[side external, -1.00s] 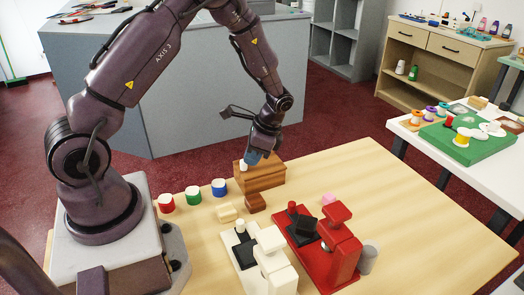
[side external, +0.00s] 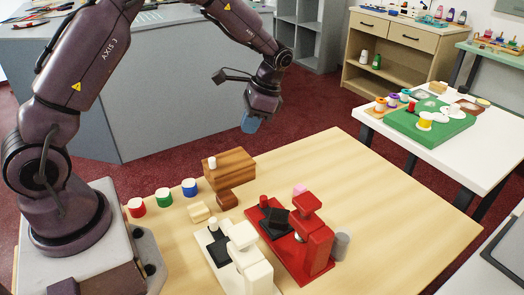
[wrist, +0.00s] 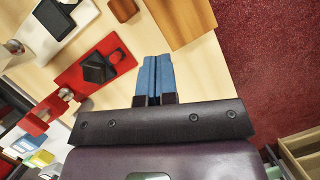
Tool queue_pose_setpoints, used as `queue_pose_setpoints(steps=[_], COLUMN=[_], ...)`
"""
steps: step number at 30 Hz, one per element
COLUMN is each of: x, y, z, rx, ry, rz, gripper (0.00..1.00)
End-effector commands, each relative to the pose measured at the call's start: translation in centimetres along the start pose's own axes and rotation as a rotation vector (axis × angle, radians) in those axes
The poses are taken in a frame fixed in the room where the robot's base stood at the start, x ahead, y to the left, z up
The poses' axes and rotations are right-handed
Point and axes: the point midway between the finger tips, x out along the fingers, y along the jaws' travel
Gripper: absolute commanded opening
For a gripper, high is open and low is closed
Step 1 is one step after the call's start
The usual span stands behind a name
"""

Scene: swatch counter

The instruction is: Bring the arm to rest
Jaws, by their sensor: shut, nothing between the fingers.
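My gripper (side external: 250,124) is in the air above the far edge of the table, up and right of a wooden block. Its blue fingers are together with nothing between them, as the wrist view (wrist: 154,76) shows. The wooden block (side external: 233,172) stands on the table with a small white peg (side external: 212,163) at its top left. The block also shows at the top of the wrist view (wrist: 185,18), apart from the fingers.
A white device (side external: 242,265) and a red device (side external: 312,248) stand at the table's front. Red (side external: 136,207), green (side external: 163,198) and blue (side external: 190,187) spools line its left side. A small brown block (side external: 227,200) and a cream block (side external: 198,212) lie near. The table's right part (side external: 390,195) is clear.

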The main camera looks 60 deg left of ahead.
Motion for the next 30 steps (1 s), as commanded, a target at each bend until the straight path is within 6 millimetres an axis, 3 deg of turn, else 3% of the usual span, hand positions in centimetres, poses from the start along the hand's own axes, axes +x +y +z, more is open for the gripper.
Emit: queue_pose_setpoints(steps=[2,8,18,24,30], x=[0.2,-3.5,-9.1,-10.4,-11.3], y=[1.4,4.5,11.1,14.4,16.1], z=[1.2,4.8,12.9,17.2,19.8], rx=[-0.065,-0.209,-0.388,-0.424,-0.407], ry=[0.012,0.138,0.443,0.636,0.778], rz=[0.022,0.026,0.031,0.031,0.013], gripper=[0.00,0.00,0.00,0.00,0.00])
